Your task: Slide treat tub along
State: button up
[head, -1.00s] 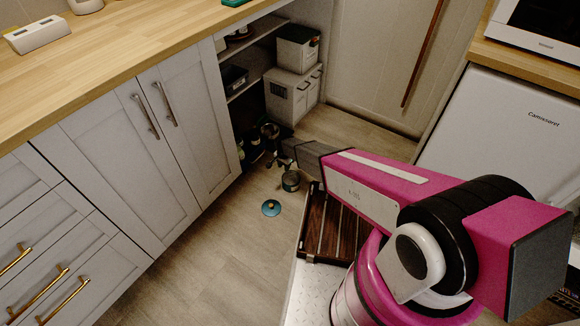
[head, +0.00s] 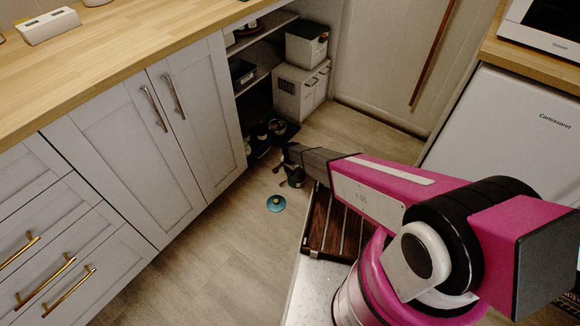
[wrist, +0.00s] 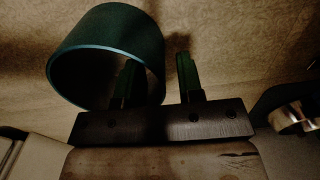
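The likely treat tub (head: 297,179) is a small dark teal cylinder on the floor in front of the open lower cabinet. In the wrist view it is large at upper left, a round tub (wrist: 105,30) with a lighter teal rim. My gripper (wrist: 157,78) is open, its two fingers apart. The left finger overlaps the tub's round opening and the right finger is beyond its right side; I cannot tell whether they touch it.
A dark slatted rack (head: 335,225) is right of the tub. Floor to the left is clear.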

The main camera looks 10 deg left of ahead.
jog(key=shift+f, duration=1.5)
grip_shut()
jog(key=shift+w+a, duration=0.1)
